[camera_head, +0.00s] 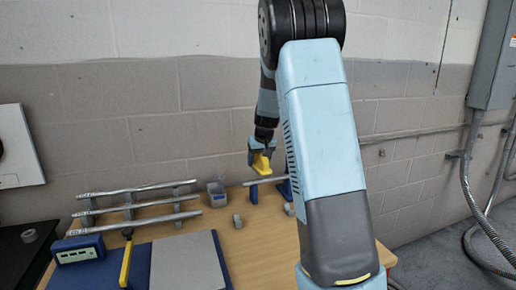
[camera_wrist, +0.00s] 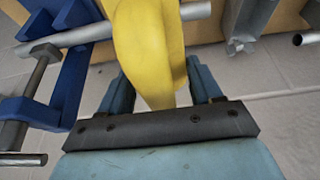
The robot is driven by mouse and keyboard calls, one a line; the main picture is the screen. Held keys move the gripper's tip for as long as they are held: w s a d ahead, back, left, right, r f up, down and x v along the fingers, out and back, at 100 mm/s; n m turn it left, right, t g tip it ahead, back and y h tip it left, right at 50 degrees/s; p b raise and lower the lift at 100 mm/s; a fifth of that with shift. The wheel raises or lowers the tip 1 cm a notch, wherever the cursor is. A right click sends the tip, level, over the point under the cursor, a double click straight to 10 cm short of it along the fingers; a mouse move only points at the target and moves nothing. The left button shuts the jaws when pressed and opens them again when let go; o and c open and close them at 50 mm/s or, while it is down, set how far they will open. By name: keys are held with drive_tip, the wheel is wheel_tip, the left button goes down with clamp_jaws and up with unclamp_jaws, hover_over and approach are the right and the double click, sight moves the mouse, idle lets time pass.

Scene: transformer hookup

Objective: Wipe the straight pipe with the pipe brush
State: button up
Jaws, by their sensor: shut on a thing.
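My gripper (camera_head: 262,147) is shut on a yellow tool (camera_head: 261,164), held above the back edge of the table. In the wrist view the tool (camera_wrist: 150,50) sits between the fingers (camera_wrist: 160,88); I take it for the pipe brush, but no bristles can be made out. A grey straight pipe (camera_head: 263,181) lies level below the tool, at a blue vise (camera_head: 284,189). In the wrist view the pipe (camera_wrist: 195,11) runs behind the tool and past the blue vise (camera_wrist: 72,65). The tool hides part of it, so I cannot tell whether they touch.
Several pipes (camera_head: 140,208) lie on a rack at the left. A blue box (camera_head: 77,250), a yellow-handled tool (camera_head: 126,264) and a grey-topped board (camera_head: 187,264) are in front. A small grey cup (camera_head: 217,194) stands behind. Bare wooden table (camera_head: 262,240) lies at centre.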

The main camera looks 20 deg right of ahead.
drive_tip(key=shift+r, duration=2.5)
